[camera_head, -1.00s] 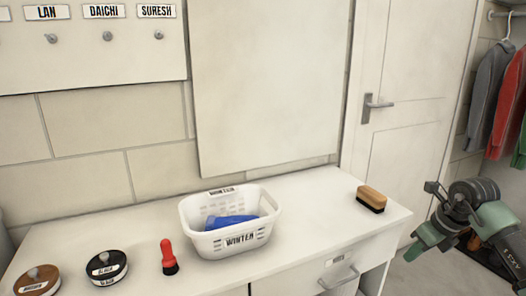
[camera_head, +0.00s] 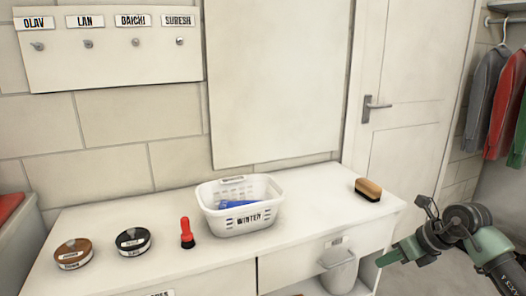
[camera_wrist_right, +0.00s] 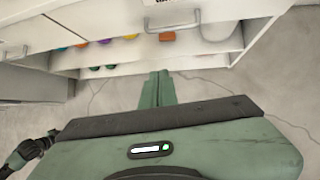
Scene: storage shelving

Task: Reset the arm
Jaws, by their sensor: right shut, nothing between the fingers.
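My right arm comes in from the right edge of the head view. Its green gripper (camera_head: 384,259) is to the right of the white cabinet's front edge, clear of the things on top. In the right wrist view the gripper's fingers (camera_wrist_right: 158,88) are together with nothing between them, over the grey floor and pointing at the cabinet's lower shelf. My left gripper is not in the head view.
A white basket (camera_head: 262,222) labelled WINTER holds something blue on the cabinet top (camera_head: 320,208). Nearby are a wooden brush (camera_head: 368,189), a red-handled brush (camera_head: 187,233), and two round tins (camera_head: 133,241). A white bin (camera_head: 338,272) is at the cabinet's lower right. A door (camera_head: 405,120) stands behind.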

